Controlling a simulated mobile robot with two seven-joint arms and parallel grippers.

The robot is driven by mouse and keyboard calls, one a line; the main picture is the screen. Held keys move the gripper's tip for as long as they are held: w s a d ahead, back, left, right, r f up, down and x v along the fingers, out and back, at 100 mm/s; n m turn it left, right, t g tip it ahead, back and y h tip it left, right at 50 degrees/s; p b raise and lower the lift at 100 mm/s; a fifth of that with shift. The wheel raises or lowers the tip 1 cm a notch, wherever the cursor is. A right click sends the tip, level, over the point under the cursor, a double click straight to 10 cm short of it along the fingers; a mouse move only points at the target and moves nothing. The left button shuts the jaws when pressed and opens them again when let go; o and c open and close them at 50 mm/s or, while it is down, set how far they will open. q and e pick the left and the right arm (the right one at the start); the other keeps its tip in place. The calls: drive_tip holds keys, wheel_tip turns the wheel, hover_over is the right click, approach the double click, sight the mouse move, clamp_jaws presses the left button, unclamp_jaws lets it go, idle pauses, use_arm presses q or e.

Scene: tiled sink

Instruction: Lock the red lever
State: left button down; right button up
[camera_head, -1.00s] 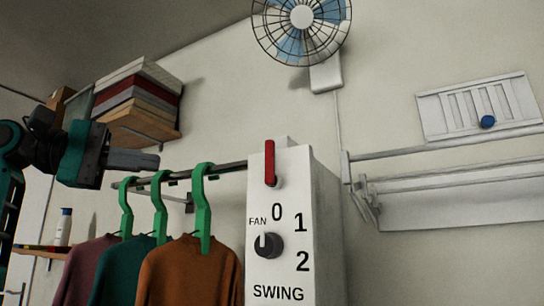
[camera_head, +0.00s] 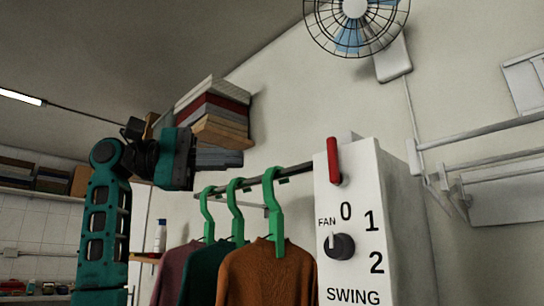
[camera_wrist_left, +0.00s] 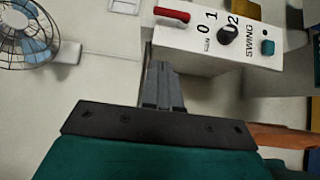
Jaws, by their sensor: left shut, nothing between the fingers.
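The red lever (camera_head: 334,160) stands upright at the top left of the front of a white control box (camera_head: 352,275). Below it is a dark knob (camera_head: 341,246) with FAN, 0, 1, 2 and SWING markings. The lever also shows in the left wrist view (camera_wrist_left: 172,14), near the top of the box. My left gripper (camera_head: 240,159) is shut and empty, pointing right toward the lever. It is to the left of the lever, apart from it, above the green hangers. In the left wrist view its fingers (camera_wrist_left: 160,66) end below the lever. My right gripper is not in view.
Several green hangers (camera_head: 276,205) with shirts (camera_head: 268,272) hang on a rail (camera_head: 290,172) left of the box. A wall shelf with stacked books (camera_head: 216,112) is behind my left gripper. A fan (camera_head: 356,22) and a folding rack (camera_head: 490,165) are on the wall.

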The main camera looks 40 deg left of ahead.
sight(336, 162)
use_arm(q)
drive_tip(key=s+d+x, duration=0.1)
drive_tip(key=s+x, duration=0.1)
drive_tip(key=x, duration=1)
drive_tip(key=shift+d+b, duration=0.45)
drive_tip(key=shift+d, duration=0.05)
drive_tip(key=shift+w, duration=0.1)
drive_tip(key=shift+d, duration=0.15)
